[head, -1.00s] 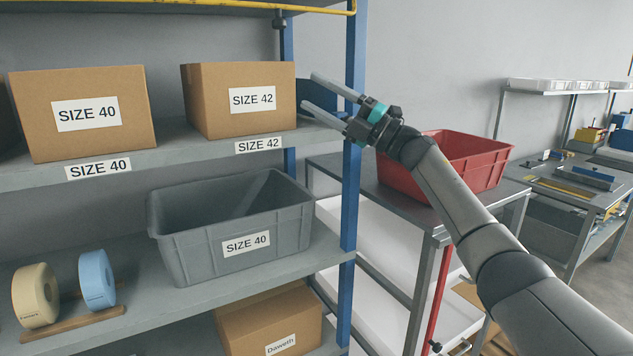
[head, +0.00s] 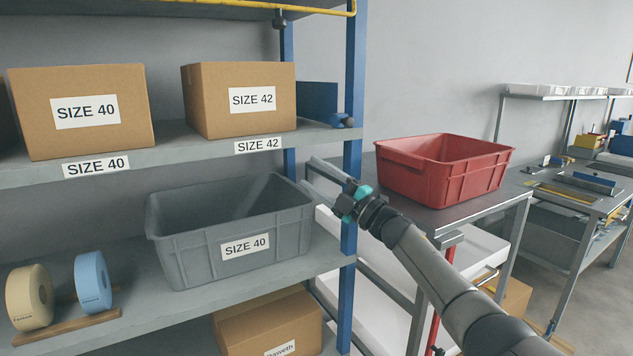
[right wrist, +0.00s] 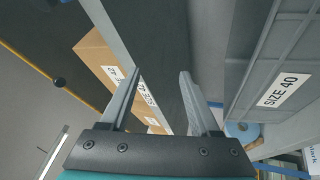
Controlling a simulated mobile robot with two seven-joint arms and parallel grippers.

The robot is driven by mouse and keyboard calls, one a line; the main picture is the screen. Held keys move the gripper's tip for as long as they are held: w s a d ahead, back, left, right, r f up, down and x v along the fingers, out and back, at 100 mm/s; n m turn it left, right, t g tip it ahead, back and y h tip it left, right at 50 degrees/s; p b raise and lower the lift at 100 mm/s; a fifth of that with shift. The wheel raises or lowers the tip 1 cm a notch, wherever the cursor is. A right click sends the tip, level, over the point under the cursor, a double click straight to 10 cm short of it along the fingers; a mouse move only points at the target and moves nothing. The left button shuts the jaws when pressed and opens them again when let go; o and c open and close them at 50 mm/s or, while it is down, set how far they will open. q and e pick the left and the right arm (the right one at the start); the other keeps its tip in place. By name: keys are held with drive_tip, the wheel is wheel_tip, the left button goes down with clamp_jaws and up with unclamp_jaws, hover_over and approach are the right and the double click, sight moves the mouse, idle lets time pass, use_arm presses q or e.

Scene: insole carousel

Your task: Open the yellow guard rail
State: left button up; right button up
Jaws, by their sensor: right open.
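The yellow guard rail (head: 250,7) runs along the top front of the shelf rack, with a black knob (head: 279,20) hanging just below it near its right end. In the right wrist view, a thin yellow rail (right wrist: 88,104) slants across the left side. My right gripper (head: 318,172) is well below the rail, by the blue rack post and the right end of the grey bin. My left gripper is not in view.
The blue post (head: 353,90) stands beside my right gripper. Cartons marked SIZE 40 (head: 45,125) and SIZE 42 (head: 205,100) sit on the middle shelf. The grey SIZE 40 bin (head: 190,262) is below. A red bin (head: 440,185) stands on a table at right.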

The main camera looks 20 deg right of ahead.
drive_tip(key=shift+f, duration=0.3)
drive_tip(key=shift+c, duration=0.4)
